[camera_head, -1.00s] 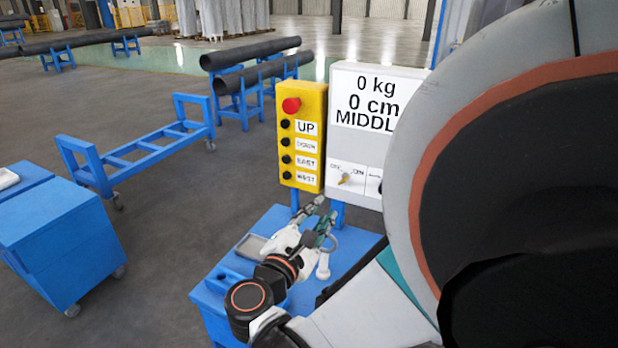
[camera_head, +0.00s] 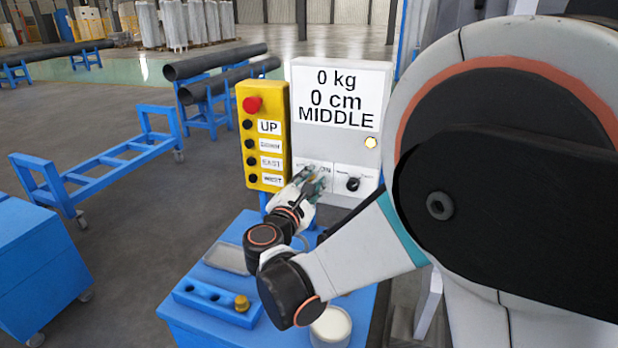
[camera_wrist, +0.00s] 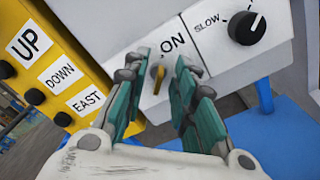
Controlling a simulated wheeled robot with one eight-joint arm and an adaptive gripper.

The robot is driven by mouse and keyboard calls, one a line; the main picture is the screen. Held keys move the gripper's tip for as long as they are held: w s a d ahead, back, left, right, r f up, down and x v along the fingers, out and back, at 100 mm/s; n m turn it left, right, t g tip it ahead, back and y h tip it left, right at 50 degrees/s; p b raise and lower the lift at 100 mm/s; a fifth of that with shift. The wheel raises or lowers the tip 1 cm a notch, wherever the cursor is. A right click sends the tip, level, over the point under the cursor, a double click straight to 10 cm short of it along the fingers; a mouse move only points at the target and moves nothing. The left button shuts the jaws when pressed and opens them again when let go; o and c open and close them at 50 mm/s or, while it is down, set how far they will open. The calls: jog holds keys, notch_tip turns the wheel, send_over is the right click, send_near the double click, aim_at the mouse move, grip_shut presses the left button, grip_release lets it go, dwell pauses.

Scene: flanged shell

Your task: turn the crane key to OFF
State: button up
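The crane key (camera_wrist: 158,76) is a small gold-yellow piece on the white control box (camera_head: 382,95), below the ON label (camera_wrist: 172,42) in the wrist view. My gripper (camera_wrist: 161,66) has its two teal fingers apart, one on each side of the key, with a gap visible between them. I cannot tell whether either finger touches the key. In the head view my gripper (camera_head: 317,180) is at the lower left of the box and hides the key. The OFF label is hidden in the wrist view. The box display reads 0 kg, 0 cm, MIDDLE.
A black SLOW knob (camera_wrist: 247,28) is right of the key. The yellow button box (camera_head: 262,103) with a red button (camera_head: 252,104) stands close on the left. Below are a blue table (camera_head: 195,330), a grey tray (camera_head: 228,258) and a white cylinder (camera_head: 331,325).

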grip_shut()
jog(key=shift+n, duration=0.4)
jog(key=n, duration=0.2)
jog(key=shift+a+r+n, duration=0.1)
jog(key=shift+n, duration=0.3)
jog(key=n, duration=0.3)
jog(key=shift+w+a+n, duration=0.1)
jog(key=shift+n, duration=0.2)
jog(key=n, duration=1)
jog(key=shift+w+a, duration=0.1)
jog(key=shift+a, duration=0.2)
jog(key=shift+n, duration=0.4)
